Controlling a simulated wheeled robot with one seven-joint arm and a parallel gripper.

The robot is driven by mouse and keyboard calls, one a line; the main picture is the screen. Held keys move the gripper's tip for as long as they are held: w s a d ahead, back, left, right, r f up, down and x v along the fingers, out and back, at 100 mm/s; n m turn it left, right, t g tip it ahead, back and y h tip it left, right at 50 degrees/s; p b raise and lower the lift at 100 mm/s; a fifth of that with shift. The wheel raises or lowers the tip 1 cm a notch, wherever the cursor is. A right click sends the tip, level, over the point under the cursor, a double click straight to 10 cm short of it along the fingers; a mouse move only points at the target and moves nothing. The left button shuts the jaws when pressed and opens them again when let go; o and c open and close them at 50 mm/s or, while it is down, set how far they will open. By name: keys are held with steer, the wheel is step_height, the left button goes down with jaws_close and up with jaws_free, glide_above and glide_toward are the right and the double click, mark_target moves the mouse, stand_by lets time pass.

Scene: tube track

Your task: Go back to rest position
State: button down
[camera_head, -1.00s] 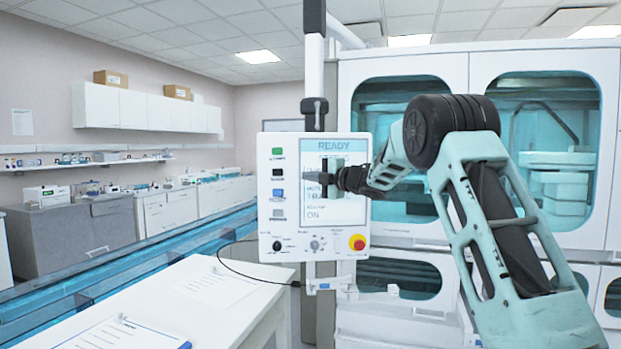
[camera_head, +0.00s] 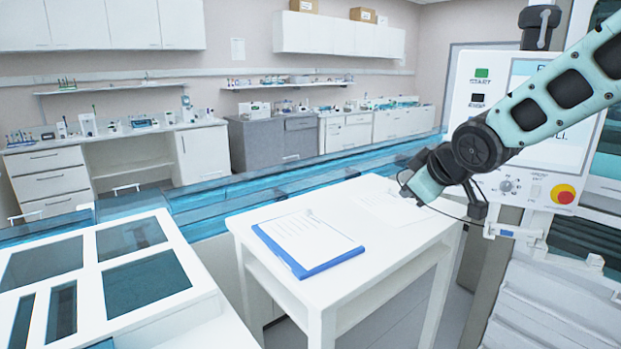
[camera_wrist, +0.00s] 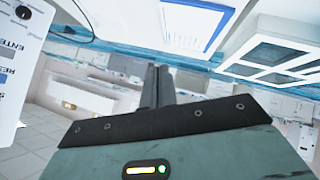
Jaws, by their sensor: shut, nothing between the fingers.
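My gripper (camera_wrist: 160,84) is shut and empty in the wrist view, its dark fingers close together and touching nothing I can see. In the head view my arm reaches in from the right, its lower part folded above the far end of the white table (camera_head: 345,271); the fingers cannot be made out there. The control panel (camera_head: 574,171), with a green START button and a red knob on yellow, stands behind my arm, which covers part of its screen. The panel's edge also shows at the left of the wrist view (camera_wrist: 18,62).
A blue clipboard (camera_head: 310,262) with a sheet lies on the white table. A white frame with dark windows (camera_head: 90,235) stands at lower left. A blue transparent tube track (camera_head: 310,172) runs behind the table. Lab counters line the back wall.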

steer(key=s+a+f+g, duration=0.1)
steer(key=s+f+g, duration=0.2)
steer(key=s, duration=0.8)
steer(key=s+a+f+m+g+h, duration=0.1)
steer(key=s+a+f+g, duration=0.1)
steer(key=s, duration=1)
steer(key=s+a+f+m+g+h, duration=0.1)
steer(key=s+f+g, duration=0.3)
steer(key=s, duration=0.8)
step_height(320, 180, down, 2)
steer(key=shift+a+f+g, duration=0.1)
steer(key=shift+a+g, duration=0.2)
steer(key=shift+a, duration=0.45)
